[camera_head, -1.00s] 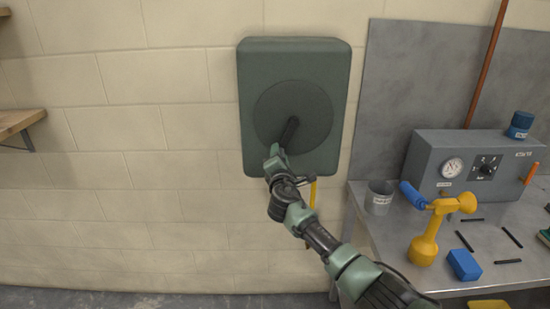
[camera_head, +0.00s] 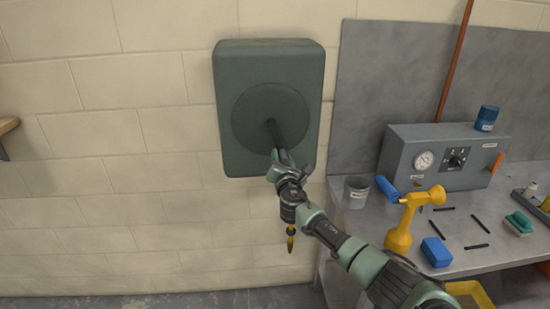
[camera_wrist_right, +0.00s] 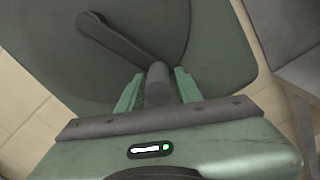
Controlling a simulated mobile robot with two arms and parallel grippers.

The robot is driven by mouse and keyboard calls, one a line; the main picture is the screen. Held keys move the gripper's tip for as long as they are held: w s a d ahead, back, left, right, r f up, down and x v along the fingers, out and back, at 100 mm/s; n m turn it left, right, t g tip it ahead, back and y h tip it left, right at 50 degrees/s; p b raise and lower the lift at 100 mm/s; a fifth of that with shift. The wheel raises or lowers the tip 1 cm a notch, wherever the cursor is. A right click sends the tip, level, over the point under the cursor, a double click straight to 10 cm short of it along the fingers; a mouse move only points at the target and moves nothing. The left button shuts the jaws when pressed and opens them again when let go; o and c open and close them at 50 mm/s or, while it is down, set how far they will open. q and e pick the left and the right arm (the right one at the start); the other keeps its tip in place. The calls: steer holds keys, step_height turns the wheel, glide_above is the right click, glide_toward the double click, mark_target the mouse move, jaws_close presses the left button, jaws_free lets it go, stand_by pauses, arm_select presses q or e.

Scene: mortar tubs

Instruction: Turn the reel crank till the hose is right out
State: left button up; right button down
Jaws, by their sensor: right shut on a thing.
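The green hose reel box (camera_head: 305,85) is fixed to the block wall, with a round dark disc (camera_head: 250,108) on its front. The dark crank arm (camera_head: 272,130) runs from the disc's middle down and slightly right. My right gripper (camera_head: 279,156) is at the crank's outer end. In the right wrist view, the gripper (camera_wrist_right: 157,90) is shut on the grey crank knob (camera_wrist_right: 157,82), a finger on each side, and the crank arm (camera_wrist_right: 115,38) shows beyond. A yellow hose end (camera_head: 290,240) hangs below the box, partly behind my arm. My left gripper is not in view.
A metal bench (camera_head: 350,225) stands to the right.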

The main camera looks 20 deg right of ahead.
mark_target(287, 164)
steer(key=shift+d+r, duration=0.65)
steer(key=shift+d, duration=0.35)
steer(key=c, duration=1.2)
jaws_free()
steer(key=shift+a, duration=0.85)
steer(key=shift+d+f, duration=0.15)
steer(key=shift+d, duration=0.05)
steer(key=shift+a, duration=0.1)
steer(key=shift+s, duration=0.2)
steer(key=s+a, duration=0.1)
steer(key=s, duration=0.6)
steer(key=shift+s, duration=0.15)
steer(key=shift+c, duration=0.4)
